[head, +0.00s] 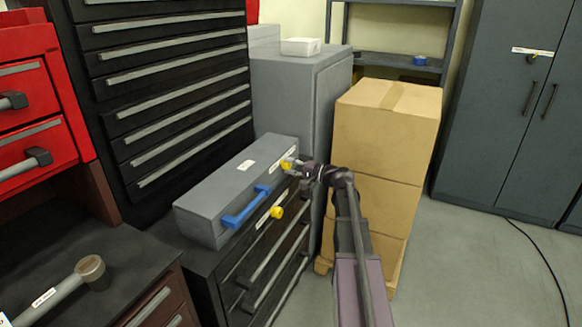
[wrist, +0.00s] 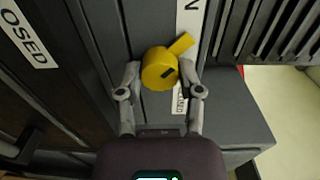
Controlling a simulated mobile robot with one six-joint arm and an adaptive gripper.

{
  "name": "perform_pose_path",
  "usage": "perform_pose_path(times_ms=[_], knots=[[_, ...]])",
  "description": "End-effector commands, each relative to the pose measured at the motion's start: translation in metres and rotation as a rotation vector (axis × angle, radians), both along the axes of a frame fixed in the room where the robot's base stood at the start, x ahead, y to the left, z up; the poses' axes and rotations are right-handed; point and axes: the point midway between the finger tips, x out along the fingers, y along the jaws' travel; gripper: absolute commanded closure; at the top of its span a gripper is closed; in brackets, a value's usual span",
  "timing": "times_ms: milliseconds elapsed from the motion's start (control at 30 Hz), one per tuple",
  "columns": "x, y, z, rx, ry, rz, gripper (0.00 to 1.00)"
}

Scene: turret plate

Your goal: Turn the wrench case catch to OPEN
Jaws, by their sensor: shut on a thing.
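The grey wrench case (head: 235,190) lies on a dark drawer cabinet, with a blue handle (head: 245,207) on its front. A yellow catch (head: 276,212) sits near the handle. A second yellow catch (head: 286,166) sits toward the case's far end, partly hidden by my gripper (head: 292,168). In the wrist view this round yellow catch (wrist: 156,72) lies between the fingers of my gripper (wrist: 162,75), which is shut on it. Its tab points to the upper right, toward a white label ending in N (wrist: 190,18). A partly hidden label ending in "SED" (wrist: 179,99) lies below it.
Stacked cardboard boxes (head: 385,125) stand to the right of my arm. A grey cabinet (head: 295,95) stands behind the case, and a black drawer chest (head: 165,75) stands at left. A hammer-like tool (head: 90,270) lies on the bench at lower left. Open floor is at right.

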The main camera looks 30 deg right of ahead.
Motion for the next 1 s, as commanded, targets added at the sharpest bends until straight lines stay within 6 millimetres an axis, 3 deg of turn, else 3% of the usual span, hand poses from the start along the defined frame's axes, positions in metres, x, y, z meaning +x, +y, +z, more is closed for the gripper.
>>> perform_pose_path(times_ms=[133,167,233,267,733,1000], knots=[[0.001,0.0,0.0,0.0,0.0,0.0,1.0],[0.001,0.0,0.0,0.0,0.0,0.0,0.44],[0.001,0.0,0.0,0.0,0.0,0.0,0.23],[0.001,0.0,0.0,0.0,0.0,0.001,0.18],[-0.001,-0.001,0.0,0.001,0.001,0.0,0.18],[-0.016,-0.012,0.0,0.001,0.001,-0.002,0.18]])
